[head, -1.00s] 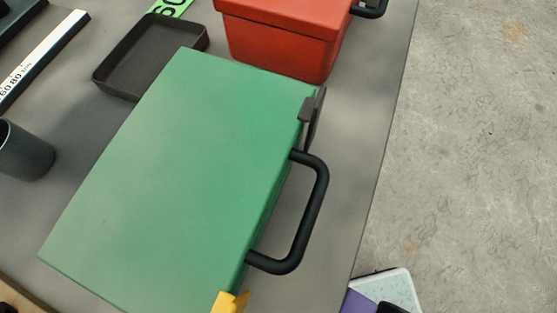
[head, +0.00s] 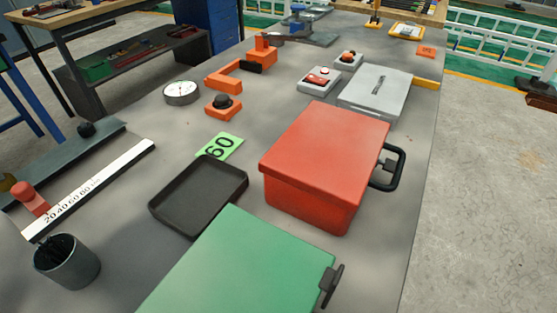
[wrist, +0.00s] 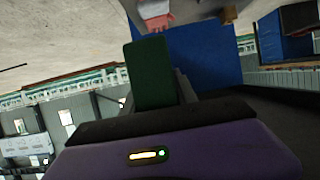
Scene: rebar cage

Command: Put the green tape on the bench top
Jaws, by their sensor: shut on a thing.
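The green tape (wrist: 152,75) shows in the wrist view as a dark green upright block between the fingers. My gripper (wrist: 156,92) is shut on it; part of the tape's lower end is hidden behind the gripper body. Neither my gripper nor the tape shows in the head view. The bench top (head: 120,205) is a long grey surface in the head view, running from the near left to the far right. In the wrist view I cannot tell how high the tape is above it.
A green case (head: 235,265), red case (head: 325,140) and grey case (head: 377,95) line the bench's right side. A black tray (head: 180,222), green 60 card (head: 219,147), white ruler (head: 95,185) and dark cup (head: 68,262) lie left. Bare bench shows between ruler and tray.

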